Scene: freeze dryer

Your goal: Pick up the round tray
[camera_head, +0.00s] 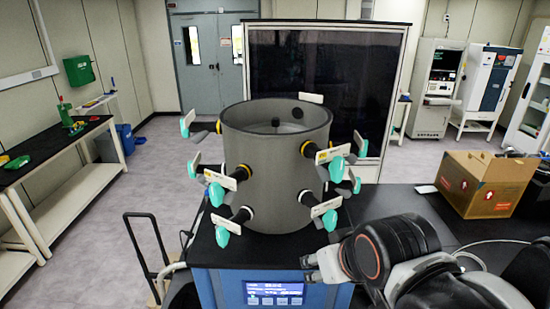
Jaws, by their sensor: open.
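The freeze dryer stands in the centre, with a blue base (228,281) and a lit display panel (274,292) on its front. A grey cylindrical chamber (283,185) sits upright on its dark top. Several white valves with teal knobs (329,219) stick out around the chamber. I cannot make out a round tray; the lower inside of the chamber is hidden by its front wall. My gripper (312,268) is open, at the lower right of the chamber, in front of the base's right part. Nothing shows between its fingers. It is apart from the chamber.
A cardboard box (486,183) stands on the dark bench (385,202) at the right. A black cart handle (146,250) rises at the lower left. A side bench (38,160) holds green items at the far left. A large dark-fronted cabinet (352,80) stands behind the dryer.

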